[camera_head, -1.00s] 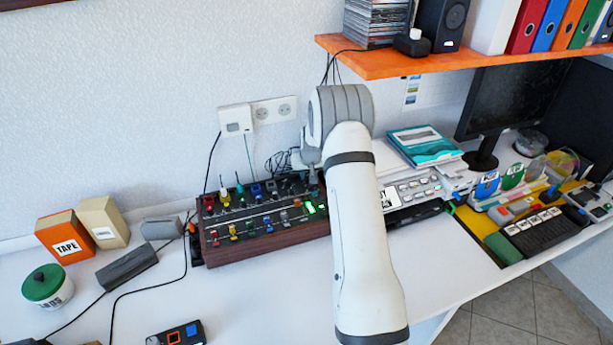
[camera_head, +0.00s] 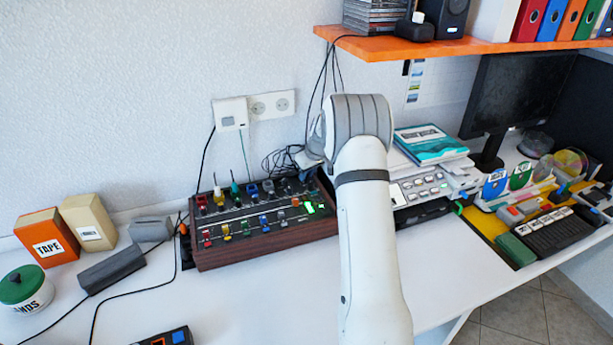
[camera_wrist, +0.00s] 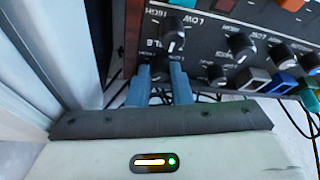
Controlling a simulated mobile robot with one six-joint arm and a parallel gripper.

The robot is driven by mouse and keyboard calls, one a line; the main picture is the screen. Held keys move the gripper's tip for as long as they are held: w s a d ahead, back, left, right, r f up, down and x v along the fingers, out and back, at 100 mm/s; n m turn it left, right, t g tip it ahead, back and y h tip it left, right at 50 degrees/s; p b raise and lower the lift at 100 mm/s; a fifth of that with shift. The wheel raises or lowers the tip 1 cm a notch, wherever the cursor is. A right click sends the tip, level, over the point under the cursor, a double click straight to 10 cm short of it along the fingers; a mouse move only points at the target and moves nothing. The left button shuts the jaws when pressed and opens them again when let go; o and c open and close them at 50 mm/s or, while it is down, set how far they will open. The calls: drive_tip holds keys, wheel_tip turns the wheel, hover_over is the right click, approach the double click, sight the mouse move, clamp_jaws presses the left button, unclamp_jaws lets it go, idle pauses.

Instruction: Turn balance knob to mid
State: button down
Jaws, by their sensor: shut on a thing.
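The mixer with a dark panel and wooden sides (camera_head: 262,246) stands on the desk against the wall. Its panel (camera_wrist: 205,45) fills the upper part of the wrist view, with black knobs and white lettering. My gripper (camera_wrist: 160,74) is at the panel's near edge, its two blue-grey fingers on either side of a small dark knob (camera_wrist: 160,70), shut on it. The knob is mostly hidden between the fingers, and its pointer and full label cannot be read.
More black knobs (camera_wrist: 240,45) and coloured caps (camera_wrist: 283,83) sit close beside my fingers. Cables (camera_head: 285,160) lie behind the mixer. An orange shelf (camera_head: 400,50) hangs above at the right. A grey device with buttons (camera_head: 425,185) stands right of the arm. The desk front is mostly clear.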

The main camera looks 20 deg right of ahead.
drive_tip(key=c, duration=1.6)
unclamp_jaws()
drive_tip(key=shift+r, duration=0.1)
drive_tip(key=v, duration=0.7)
drive_tip(key=shift+s+r, duration=0.15)
drive_tip(key=shift+r, duration=0.15)
